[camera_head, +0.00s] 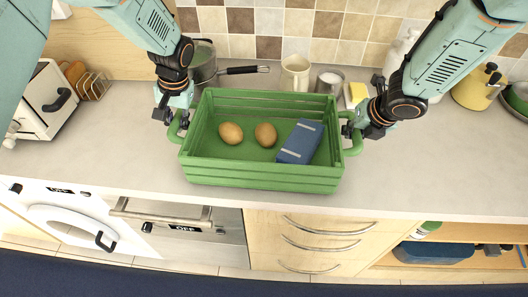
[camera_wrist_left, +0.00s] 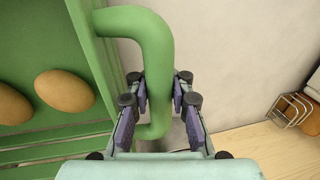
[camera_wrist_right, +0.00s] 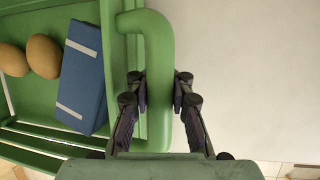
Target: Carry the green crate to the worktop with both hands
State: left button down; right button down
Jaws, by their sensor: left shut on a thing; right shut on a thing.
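The green crate (camera_head: 262,174) is at the worktop (camera_head: 110,165), near its front edge, and looks level. I cannot tell whether its base touches the surface. Two brown potato-like items (camera_head: 231,133) and a blue box with pale bands (camera_head: 301,141) lie inside it. My left gripper (camera_head: 172,120) is shut on the crate's left handle; its fingers straddle the green bar in the left wrist view (camera_wrist_left: 160,110). My right gripper (camera_head: 356,130) is shut on the right handle, and the bar is between its fingers in the right wrist view (camera_wrist_right: 160,105).
Behind the crate are a pan (camera_head: 203,62), a cream mug (camera_head: 295,72) and another container (camera_head: 329,82). A white toaster (camera_head: 48,100) and a rack (camera_head: 90,84) stand at left, a yellow kettle (camera_head: 477,87) at right.

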pick_arm(q)
jog(key=shift+a+f, duration=0.1)
jog(key=shift+f, duration=0.15)
pick_arm(e)
jog(key=shift+f, duration=0.2)
pick_arm(q)
jog(key=c, duration=1.7)
grip_release()
pick_arm(e)
jog(key=c, duration=1.7)
grip_release()
jog(key=shift+w, duration=0.1)
pick_arm(q)
jog(key=o, duration=0.3)
jog(key=shift+w, duration=0.2)
pick_arm(e)
jog(key=o, duration=0.3)
jog(key=shift+w+d+f, duration=0.15)
pick_arm(q)
jog(key=shift+o, duration=1.1)
jog(key=shift+s+d, duration=0.1)
jog(key=shift+d, duration=0.1)
pick_arm(e)
jog(key=shift+o, duration=1.1)
jog(key=shift+s, duration=0.2)
pick_arm(q)
jog(key=shift+s, duration=0.1)
